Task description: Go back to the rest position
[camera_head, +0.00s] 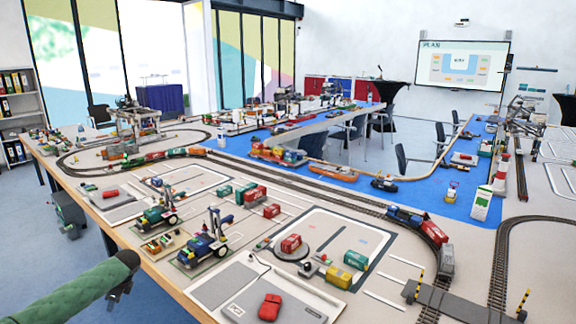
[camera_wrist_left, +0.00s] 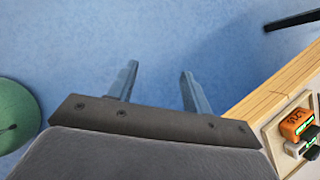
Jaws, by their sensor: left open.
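My left arm comes in from the lower left of the head view. My left gripper (camera_head: 118,292) hangs low beside the table's near edge, dark and partly hidden by the arm. In the left wrist view the two fingers of my left gripper (camera_wrist_left: 158,68) stand well apart, with only blue floor (camera_wrist_left: 150,35) between them. It is open and holds nothing. My right gripper does not show in either view.
The long table (camera_head: 90,222) carries model tracks, trains, vehicles and containers. In the left wrist view its wooden edge (camera_wrist_left: 262,92) lies right of my fingers, with an orange container (camera_wrist_left: 297,124) just inside. A green round thing (camera_wrist_left: 15,112) is at left.

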